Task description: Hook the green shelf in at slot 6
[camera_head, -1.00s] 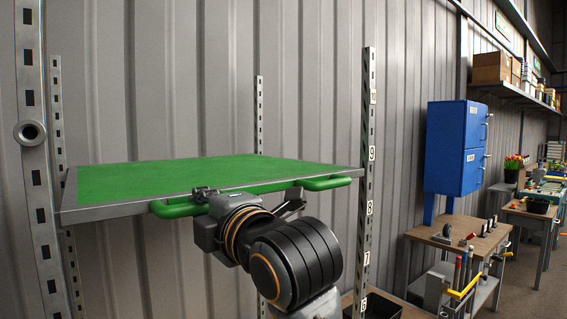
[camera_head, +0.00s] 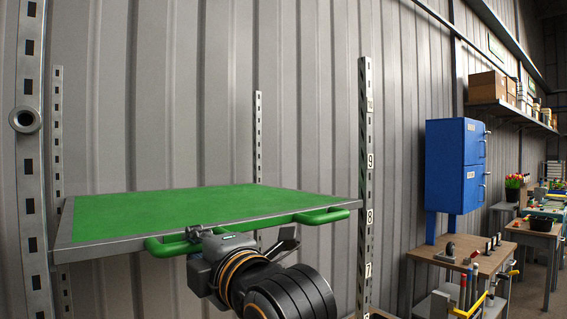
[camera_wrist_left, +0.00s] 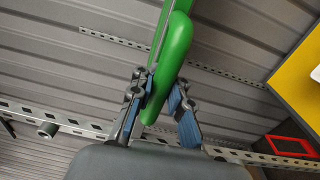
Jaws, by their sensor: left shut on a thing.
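The green shelf (camera_head: 200,204), a flat board with a grey rim, is held roughly level between the perforated posts in the head view. Green handles run along its front edge. My left gripper (camera_head: 208,237) is shut on the left green handle; in the left wrist view the handle (camera_wrist_left: 176,45) passes between the blue-padded fingers (camera_wrist_left: 163,98). The front right post (camera_head: 365,150) carries number labels; 9, 8 and 7 are readable. The shelf's right front corner is beside this post, slightly above label 8. Slot 6 is not visible. Whether any hook touches a post cannot be told.
The front left post (camera_head: 32,180) has a round knob. A corrugated wall stands behind. A blue cabinet (camera_head: 455,165) and a workbench (camera_head: 465,256) with tools are to the right. A shelf with boxes (camera_head: 486,86) is high on the wall.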

